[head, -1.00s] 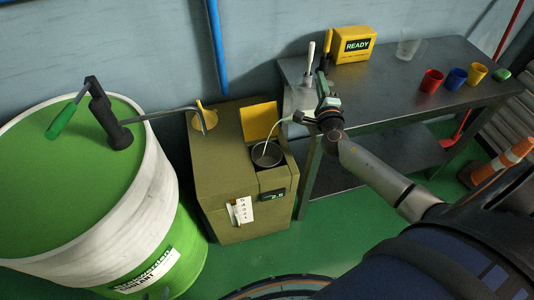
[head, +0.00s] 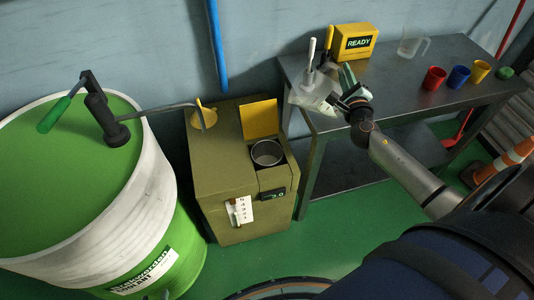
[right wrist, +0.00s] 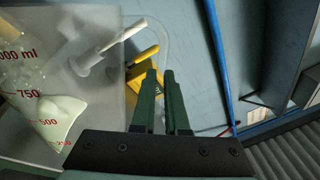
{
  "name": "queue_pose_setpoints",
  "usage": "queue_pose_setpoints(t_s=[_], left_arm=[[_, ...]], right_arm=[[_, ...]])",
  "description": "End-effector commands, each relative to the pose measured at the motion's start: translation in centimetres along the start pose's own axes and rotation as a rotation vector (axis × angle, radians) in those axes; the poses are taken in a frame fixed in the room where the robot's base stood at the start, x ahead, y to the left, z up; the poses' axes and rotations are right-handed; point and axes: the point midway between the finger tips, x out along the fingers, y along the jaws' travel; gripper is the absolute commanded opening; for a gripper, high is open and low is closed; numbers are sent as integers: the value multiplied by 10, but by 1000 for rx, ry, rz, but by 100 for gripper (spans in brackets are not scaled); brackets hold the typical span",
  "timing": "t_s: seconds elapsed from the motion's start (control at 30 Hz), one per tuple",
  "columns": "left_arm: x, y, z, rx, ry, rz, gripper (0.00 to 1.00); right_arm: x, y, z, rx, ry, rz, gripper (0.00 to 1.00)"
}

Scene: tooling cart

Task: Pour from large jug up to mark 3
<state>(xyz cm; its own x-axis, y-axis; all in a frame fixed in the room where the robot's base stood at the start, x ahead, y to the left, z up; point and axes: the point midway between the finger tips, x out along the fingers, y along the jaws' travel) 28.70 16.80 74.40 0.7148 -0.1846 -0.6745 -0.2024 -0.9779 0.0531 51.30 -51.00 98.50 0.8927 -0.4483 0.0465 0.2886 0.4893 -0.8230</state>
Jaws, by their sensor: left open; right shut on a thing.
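My right gripper (head: 347,90) is shut on the large jug (head: 313,98), translucent, near the left end of the bench and right of the tank's opening. In the right wrist view the jug (right wrist: 25,115) has red marks up to 1000 ml and holds some pale liquid low down; the green fingers (right wrist: 160,105) are beside it. The grip on the handle is hard to make out. The olive tank (head: 225,165) has an open round filler (head: 267,152), a white scale strip (head: 241,210) and a small display (head: 274,195) that seems to read 3.0. No stream shows. My left gripper is not in view.
A clear jug (head: 410,43), red (head: 434,78), blue (head: 458,77) and yellow cups (head: 480,71) and a yellow READY box (head: 355,43) stand on the metal bench (head: 390,95). A green-topped drum (head: 60,180) with a pump is at left.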

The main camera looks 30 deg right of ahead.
Motion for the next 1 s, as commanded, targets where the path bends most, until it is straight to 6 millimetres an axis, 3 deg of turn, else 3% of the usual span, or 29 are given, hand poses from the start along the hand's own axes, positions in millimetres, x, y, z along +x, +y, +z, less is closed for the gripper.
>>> queue_pose_setpoints(t_s=[0.27, 0.3, 0.7, 1.0], left_arm=[[-2, 0, -2, 0, -1, 0, 50], [5, 0, 5, 0, 2, 0, 50], [36, -3, 40, 0, 0, 0, 50], [55, -1, 63, 0, -18, 7, 50]], right_arm=[[1, -10, -6, 215, 12, -2, 0], [1, -1, -14, 261, 16, -1, 0], [2, 19, -62, 656, 38, -4, 0], [2, 40, -87, 906, 52, -7, 0]])
